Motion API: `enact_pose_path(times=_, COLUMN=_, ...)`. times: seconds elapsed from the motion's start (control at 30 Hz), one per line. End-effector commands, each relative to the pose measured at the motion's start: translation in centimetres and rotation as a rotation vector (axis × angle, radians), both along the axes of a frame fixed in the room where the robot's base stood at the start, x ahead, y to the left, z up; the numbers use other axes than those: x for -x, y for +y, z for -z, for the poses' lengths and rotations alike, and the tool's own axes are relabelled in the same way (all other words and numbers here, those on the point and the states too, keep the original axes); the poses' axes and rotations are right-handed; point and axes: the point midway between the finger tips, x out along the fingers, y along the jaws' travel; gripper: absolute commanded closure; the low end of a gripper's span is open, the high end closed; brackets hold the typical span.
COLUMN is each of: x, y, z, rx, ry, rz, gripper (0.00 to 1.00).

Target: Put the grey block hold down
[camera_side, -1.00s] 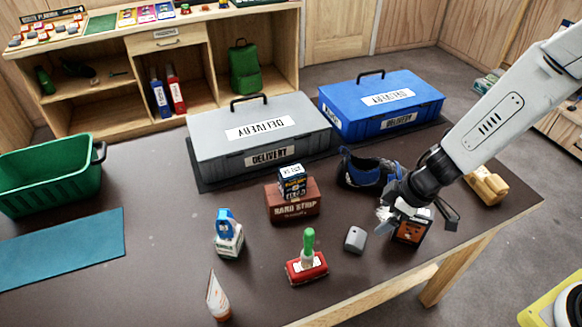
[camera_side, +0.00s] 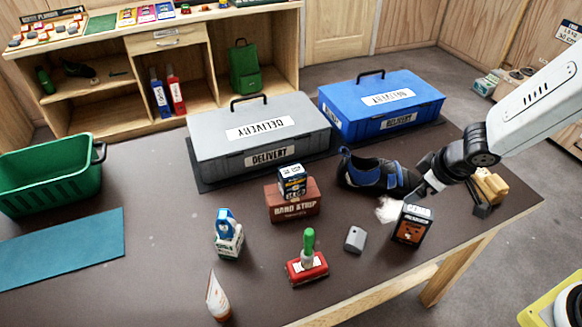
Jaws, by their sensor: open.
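The grey block hold (camera_side: 355,239) is a small grey block with a dark spot on its face. It lies on the dark table near the front edge, between a red-based brush and a black and orange box. Nothing grips it. My gripper (camera_side: 452,198) is open, with its fingers spread wide, above the right part of the table. It is up and to the right of the grey hold and clear of it, between the blue and black shoe (camera_side: 372,174) and the yellow hold (camera_side: 491,185). I see nothing between the fingers.
The black and orange box (camera_side: 411,226) and a white fluffy ball (camera_side: 388,210) are near my gripper. A brush with a green handle (camera_side: 309,262) is left of the grey hold. Grey (camera_side: 262,142) and blue (camera_side: 385,106) delivery boxes stand behind. Open table lies at front centre-left.

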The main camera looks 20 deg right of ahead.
Motion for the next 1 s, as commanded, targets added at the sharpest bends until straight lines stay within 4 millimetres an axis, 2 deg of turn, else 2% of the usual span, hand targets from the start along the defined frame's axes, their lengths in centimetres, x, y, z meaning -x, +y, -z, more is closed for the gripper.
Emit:
enact_pose_path(times=0.2, x=2.1, y=-2.9, z=-1.8, rx=0.01, ry=0.04, rz=0.171, gripper=0.0)
enact_pose_path(times=0.4, x=4.6, y=-4.2, z=-3.0, rx=-0.022, ry=0.103, rz=0.301, gripper=0.0)
enact_pose_path(times=0.7, x=7.1, y=-4.3, z=-4.0, rx=-0.096, ry=0.173, rz=0.401, gripper=0.0)
enact_pose_path(times=1.0, x=7.4, y=-4.3, z=-4.0, rx=-0.107, ry=0.183, rz=0.412, gripper=0.0)
